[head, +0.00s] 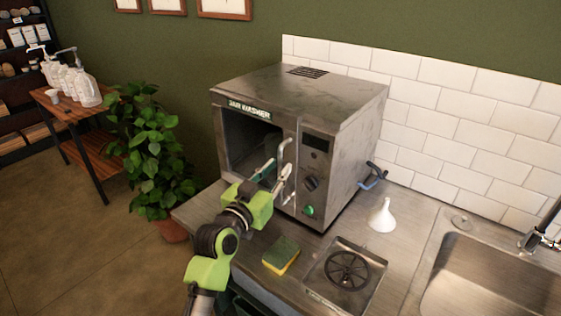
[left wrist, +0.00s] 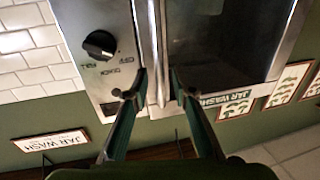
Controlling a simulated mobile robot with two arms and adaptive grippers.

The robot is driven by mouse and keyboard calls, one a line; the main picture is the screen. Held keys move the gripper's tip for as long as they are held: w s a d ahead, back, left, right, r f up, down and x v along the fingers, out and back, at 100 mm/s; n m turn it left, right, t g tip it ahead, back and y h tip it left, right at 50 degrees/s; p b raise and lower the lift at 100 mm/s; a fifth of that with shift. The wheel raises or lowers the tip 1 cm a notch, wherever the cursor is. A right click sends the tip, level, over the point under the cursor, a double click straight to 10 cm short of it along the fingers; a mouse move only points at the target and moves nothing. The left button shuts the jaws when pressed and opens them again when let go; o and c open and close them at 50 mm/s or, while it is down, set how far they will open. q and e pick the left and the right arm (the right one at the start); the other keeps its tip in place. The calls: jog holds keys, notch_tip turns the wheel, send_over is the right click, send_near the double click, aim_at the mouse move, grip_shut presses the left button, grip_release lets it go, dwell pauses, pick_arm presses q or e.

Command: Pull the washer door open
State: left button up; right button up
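The washer (head: 345,110) is a steel box marked "JAR WASHER" on the counter. Its door (head: 247,145) has a dark window and looks shut. The upright bar handle (head: 284,148) is on the door's right side; it also shows in the left wrist view (left wrist: 154,40). My left gripper (head: 276,170) is at the handle's lower part. In the left wrist view my left gripper (left wrist: 158,84) has its fingers apart, one on each side of the handle, with gaps visible; contact cannot be told. My right gripper is not in view.
A control knob (head: 311,183) and green button (head: 308,210) are right of the handle. A sponge (head: 281,256), a white funnel (head: 382,215) and a sink (head: 490,285) are on the counter. A plant (head: 150,150) stands on the floor at left.

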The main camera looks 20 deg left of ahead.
pick_arm(q)
jog(key=shift+w+d, duration=0.2)
jog(key=shift+w, duration=1.05)
grip_shut()
jog(key=shift+s, duration=0.1)
